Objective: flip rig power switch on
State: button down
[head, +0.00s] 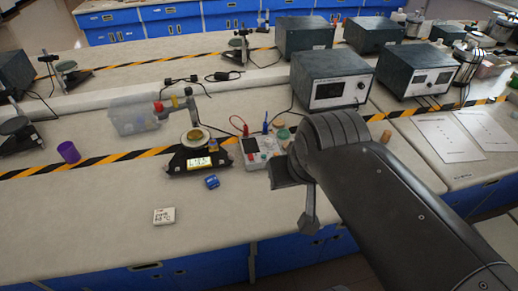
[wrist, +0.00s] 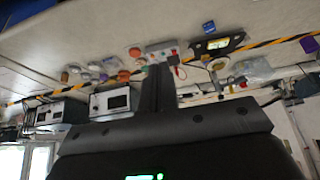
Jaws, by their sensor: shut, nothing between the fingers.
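A light grey control box (head: 259,150) with a red lead and small controls stands on the bench, left of my wrist. Next to it on the left is a black rig (head: 198,160) with a yellow-lit display and a round top part. Which part is the power switch is too small to tell. My gripper (head: 309,222) is shut and empty, low over the bench's front side, right of and nearer than the box. In the wrist view my shut fingers (wrist: 158,68) overlap the control box (wrist: 163,50) in the picture; I see no clear contact.
A blue block (head: 211,182), a white labelled card (head: 164,216) and a purple cup (head: 69,152) lie on the bench. A clear bin (head: 133,117) stands behind. Grey instrument boxes (head: 331,80) stand at the back right. The front left bench is mostly free.

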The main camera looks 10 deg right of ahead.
jog(key=n+g, duration=0.7)
jog(key=n, duration=1.1)
send_over(251, 158)
jog(key=w, duration=0.1)
notch_tip(251, 158, down, 9)
jog(key=shift+w+f, duration=0.45)
jog(key=f, duration=0.4)
jog(key=s+f, duration=0.1)
jog(key=f, duration=0.9)
jog(key=shift+s, duration=0.4)
